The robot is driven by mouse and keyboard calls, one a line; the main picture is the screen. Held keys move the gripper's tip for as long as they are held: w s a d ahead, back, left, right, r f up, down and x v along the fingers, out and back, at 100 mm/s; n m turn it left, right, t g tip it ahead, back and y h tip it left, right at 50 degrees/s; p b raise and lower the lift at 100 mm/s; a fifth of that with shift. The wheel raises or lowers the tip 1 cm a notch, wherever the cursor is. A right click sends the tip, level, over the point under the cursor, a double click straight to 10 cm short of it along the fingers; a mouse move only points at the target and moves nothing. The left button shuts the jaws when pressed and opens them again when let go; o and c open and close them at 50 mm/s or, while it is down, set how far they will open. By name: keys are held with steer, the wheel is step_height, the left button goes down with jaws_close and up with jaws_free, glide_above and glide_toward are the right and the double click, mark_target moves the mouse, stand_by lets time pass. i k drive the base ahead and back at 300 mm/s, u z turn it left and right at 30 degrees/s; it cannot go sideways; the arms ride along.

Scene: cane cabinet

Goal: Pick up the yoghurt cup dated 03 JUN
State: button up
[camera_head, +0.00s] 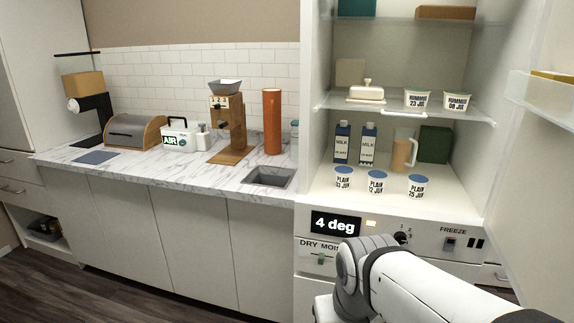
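Three white cups with blue lids stand in a row on the fridge's lower shelf, near its front edge. The left cup (343,178) reads PLAIN and what looks like 03 JUN. The middle cup (376,183) reads PLAIN with a JUN date whose first digit is unclear. The right cup (417,187) reads PLAIN and seems to say 25 JUN. My white and grey arm comes in from the bottom right, below the shelf. My gripper's fingers do not show.
Behind the cups stand two milk cartons (342,142) (368,144), a jug (403,152) and a dark green box (434,145). A glass shelf (390,108) above holds two hummus tubs (416,100) (456,103). The open fridge door (535,160) is at right.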

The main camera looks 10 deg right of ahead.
mark_target(343, 174)
steer(key=u, duration=0.1)
steer(key=i, duration=1.2)
steer(key=z, duration=0.5)
steer(key=i, duration=0.5)
steer(key=u, duration=0.15)
